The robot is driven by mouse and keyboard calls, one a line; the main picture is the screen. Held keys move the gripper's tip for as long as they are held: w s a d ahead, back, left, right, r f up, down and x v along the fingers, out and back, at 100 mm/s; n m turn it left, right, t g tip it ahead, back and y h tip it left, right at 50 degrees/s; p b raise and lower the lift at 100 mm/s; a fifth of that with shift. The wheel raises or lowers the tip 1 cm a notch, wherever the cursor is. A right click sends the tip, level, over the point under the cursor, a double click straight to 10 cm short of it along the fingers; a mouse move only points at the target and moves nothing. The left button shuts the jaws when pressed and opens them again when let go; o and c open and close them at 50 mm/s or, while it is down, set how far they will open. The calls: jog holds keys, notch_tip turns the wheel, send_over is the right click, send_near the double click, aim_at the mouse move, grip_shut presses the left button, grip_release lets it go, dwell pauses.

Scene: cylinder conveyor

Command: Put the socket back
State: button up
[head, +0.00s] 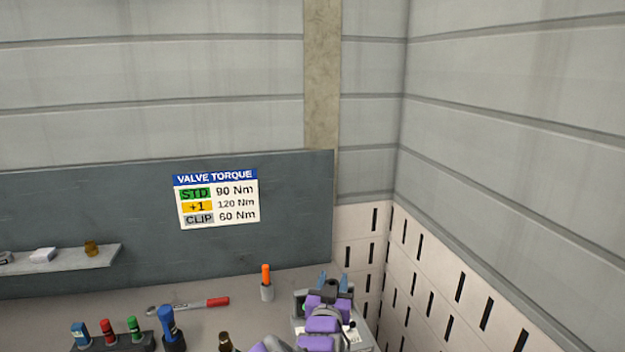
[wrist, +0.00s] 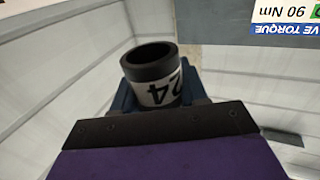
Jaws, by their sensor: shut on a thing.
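My gripper (head: 333,282) is at the lower right of the head view, over a grey box-like unit on the bench. Its blue fingers are shut on the socket (wrist: 152,75), a dark hollow cylinder with a white band marked 24. The socket's open end shows in the wrist view. In the head view I cannot make out the socket between the fingers. A dark rack (head: 120,342) at the lower left holds upright blue, red and green pieces. The rack is well to the left of my gripper, and its lower edge is cut off.
A red-handled wrench (head: 190,305) lies behind the rack. The grey unit (head: 300,325) is under my arm. A white perforated wall (head: 430,270) is on the right.

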jog(key=s+d+m+h, duration=0.1)
jog(key=s+d+h, duration=0.1)
jog(key=d, duration=0.7)
jog(key=shift+s+g+b, duration=0.15)
jog(key=shift+g+b, duration=0.25)
jog(key=shift+b, duration=0.05)
jog(key=shift+d, duration=0.1)
dwell(0.3)
jog(key=a+f+n+y+p, duration=0.1)
jog(key=a+y, duration=0.3)
jog(key=a, duration=1.4)
jog(key=a+f+n+y+p, duration=0.1)
jog(key=a+n+y+p, duration=0.2)
jog(key=a, duration=1.5)
jog(key=shift+s+a+f+n+t+y+p, duration=0.3)
jog(key=shift+s+n+y+p, duration=0.1)
jog(key=shift+y, duration=0.1)
